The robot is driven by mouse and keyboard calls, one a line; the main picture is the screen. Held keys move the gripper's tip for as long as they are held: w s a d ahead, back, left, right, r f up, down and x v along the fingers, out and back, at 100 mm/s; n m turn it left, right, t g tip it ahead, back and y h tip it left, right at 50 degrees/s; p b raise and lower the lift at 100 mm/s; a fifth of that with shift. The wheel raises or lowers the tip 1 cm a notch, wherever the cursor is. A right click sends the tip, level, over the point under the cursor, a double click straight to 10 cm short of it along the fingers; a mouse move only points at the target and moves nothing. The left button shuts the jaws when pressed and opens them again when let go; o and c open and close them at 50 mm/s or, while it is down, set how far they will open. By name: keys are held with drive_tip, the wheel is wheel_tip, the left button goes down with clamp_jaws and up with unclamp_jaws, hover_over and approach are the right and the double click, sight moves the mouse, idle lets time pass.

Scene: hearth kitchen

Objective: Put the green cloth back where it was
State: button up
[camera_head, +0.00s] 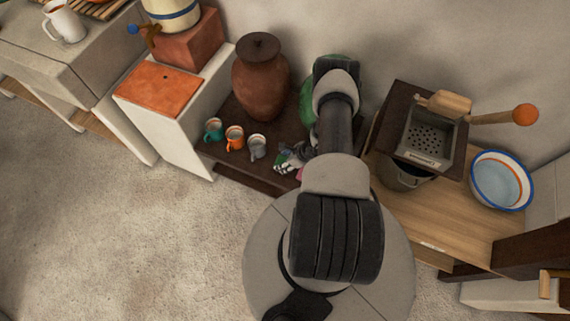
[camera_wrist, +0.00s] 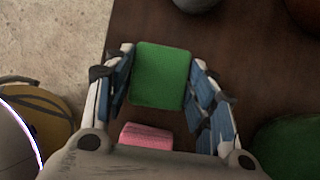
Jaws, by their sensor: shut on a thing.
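The green cloth (camera_wrist: 162,78) shows in the wrist view as a flat, rounded block between the two fingers of my gripper (camera_wrist: 160,62). The fingers touch it on both sides, so my gripper is shut on it. In the head view my gripper (camera_head: 292,158) is low over the front of a dark wooden shelf (camera_head: 228,152), with a small bit of the green cloth (camera_head: 280,161) showing. I cannot tell whether the cloth touches the shelf. A pink block (camera_wrist: 146,136) shows nearer my palm, partly hidden by the gripper body.
Teal (camera_head: 213,130), orange (camera_head: 235,137) and grey (camera_head: 257,146) mugs stand left of my gripper. A brown lidded jar (camera_head: 260,80) stands behind them. A green rounded thing (camera_head: 308,103) is partly hidden behind my arm. A wooden counter (camera_head: 455,215) is on the right.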

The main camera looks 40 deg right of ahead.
drive_tip(key=shift+f, duration=0.65)
drive_tip(key=shift+f, duration=0.1)
drive_tip(key=o, duration=1.1)
